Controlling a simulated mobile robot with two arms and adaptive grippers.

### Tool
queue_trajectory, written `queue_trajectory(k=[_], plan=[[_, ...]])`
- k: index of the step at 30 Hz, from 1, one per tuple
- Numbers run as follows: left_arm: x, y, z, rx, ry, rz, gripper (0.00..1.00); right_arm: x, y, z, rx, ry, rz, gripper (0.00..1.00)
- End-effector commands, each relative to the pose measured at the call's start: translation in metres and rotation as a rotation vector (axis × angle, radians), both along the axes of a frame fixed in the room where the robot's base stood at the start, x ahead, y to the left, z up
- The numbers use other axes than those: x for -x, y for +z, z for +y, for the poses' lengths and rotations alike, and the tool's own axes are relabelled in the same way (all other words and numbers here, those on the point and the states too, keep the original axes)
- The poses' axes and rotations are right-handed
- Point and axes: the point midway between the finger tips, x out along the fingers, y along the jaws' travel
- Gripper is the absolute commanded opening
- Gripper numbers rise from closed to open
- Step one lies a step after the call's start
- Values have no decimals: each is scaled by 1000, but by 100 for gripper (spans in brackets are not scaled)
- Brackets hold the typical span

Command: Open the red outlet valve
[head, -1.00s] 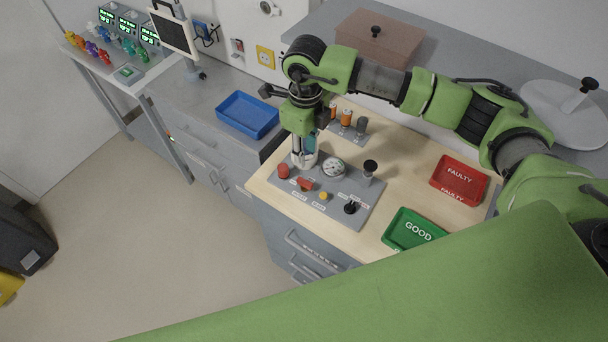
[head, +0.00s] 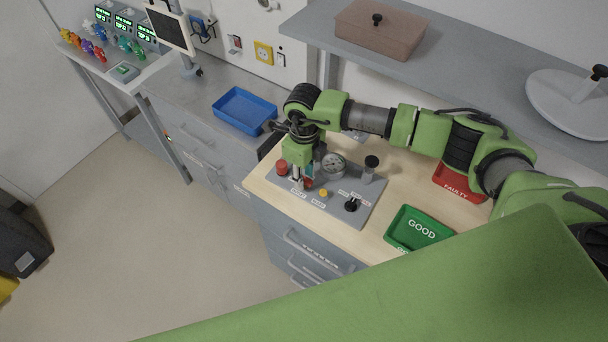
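The grey valve panel (head: 335,205) lies on the wooden worktop. It carries a round red knob (head: 282,167) at its left end and a small red lever-like valve (head: 308,184) near its front edge. My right gripper (head: 302,182) points down over the panel, with its fingers at the red valve and partly hiding it. The fingers are too small to tell whether they are apart or closed on the valve. My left gripper is not in view.
On the panel stand a round gauge (head: 333,163), a yellow button (head: 323,193), a black knob (head: 351,205) and a black-topped cylinder (head: 370,168). A green GOOD tray (head: 418,230) and a red FAULTY tray (head: 459,187) lie to the right. A blue tray (head: 244,110) lies behind left.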

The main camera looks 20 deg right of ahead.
Motion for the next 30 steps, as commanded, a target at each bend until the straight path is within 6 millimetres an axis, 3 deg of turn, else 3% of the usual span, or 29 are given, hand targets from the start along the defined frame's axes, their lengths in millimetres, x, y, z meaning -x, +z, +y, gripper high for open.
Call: queue_trajectory(k=[2, 5, 17, 23, 30], plan=[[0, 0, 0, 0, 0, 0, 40, 0, 0, 0, 0, 0, 0, 25], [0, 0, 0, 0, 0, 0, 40, 0, 0, 0, -1, 0, 1, 0], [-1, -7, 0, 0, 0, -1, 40, 0, -1, 0, -1, 29, -2, 0], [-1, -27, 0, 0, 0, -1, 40, -1, -4, 1, 0, 128, -3, 0], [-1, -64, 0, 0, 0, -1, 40, -2, -7, 1, 0, 329, -6, 0]])
